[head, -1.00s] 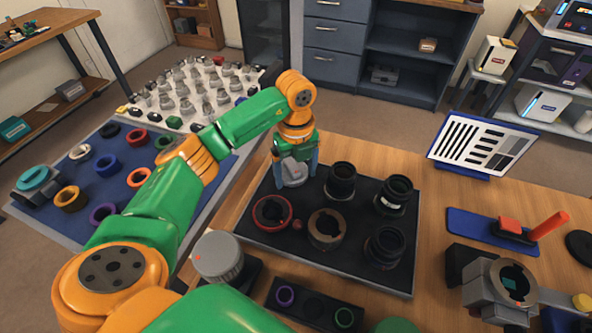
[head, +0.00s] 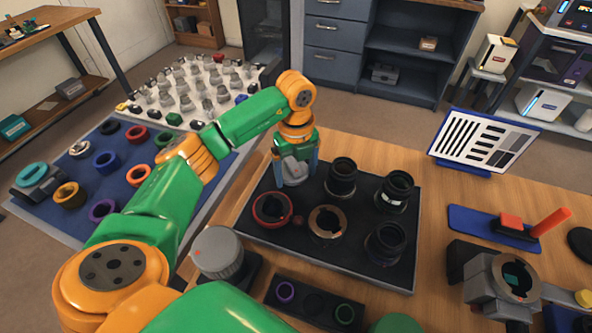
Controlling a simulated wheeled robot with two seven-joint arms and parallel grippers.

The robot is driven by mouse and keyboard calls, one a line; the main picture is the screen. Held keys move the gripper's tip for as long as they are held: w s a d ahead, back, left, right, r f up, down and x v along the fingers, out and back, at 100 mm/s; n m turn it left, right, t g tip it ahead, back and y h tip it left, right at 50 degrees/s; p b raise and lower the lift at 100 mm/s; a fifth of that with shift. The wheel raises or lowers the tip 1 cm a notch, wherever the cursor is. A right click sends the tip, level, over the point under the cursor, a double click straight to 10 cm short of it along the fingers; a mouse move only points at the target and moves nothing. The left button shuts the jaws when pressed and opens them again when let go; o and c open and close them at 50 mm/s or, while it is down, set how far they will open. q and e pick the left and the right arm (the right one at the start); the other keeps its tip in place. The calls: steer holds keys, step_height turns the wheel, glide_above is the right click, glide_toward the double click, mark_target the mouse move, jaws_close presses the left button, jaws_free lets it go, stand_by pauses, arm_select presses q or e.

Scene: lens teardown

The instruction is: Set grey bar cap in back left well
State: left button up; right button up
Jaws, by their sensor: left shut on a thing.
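My left gripper (head: 296,168) points down at the back left of the black tray (head: 256,236). It is shut on the grey bar cap (head: 293,180), whose pale round rim shows low between the fingers. The fingers hide most of the cap and the back left well under it. I cannot tell whether the cap touches the tray. My right gripper is not in view.
Black lens barrels (head: 342,179) stand in the tray's other wells, close to the gripper's right. A red-ringed part (head: 272,208) and a bronze-topped part (head: 326,223) sit in front. A large grey knob (head: 217,252) stands at the tray's front left.

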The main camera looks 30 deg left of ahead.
mark_target(295, 172)
arm_select(q)
steer(key=shift+s+f, duration=0.15)
steer(key=shift+f, duration=0.2)
steer(key=shift+s+d+f, duration=0.15)
steer(key=shift+s+f, duration=0.05)
steer(key=o, duration=1)
steer(key=shift+b, duration=0.3)
steer(key=shift+o, duration=0.2)
steer(key=r, duration=0.7)
steer(key=shift+w+r+p, duration=0.2)
steer(key=shift+r+p, duration=0.15)
steer(key=shift+p, duration=0.05)
steer(key=shift+s+r, duration=0.1)
steer(key=shift+r, duration=0.2)
steer(key=shift+f, duration=0.1)
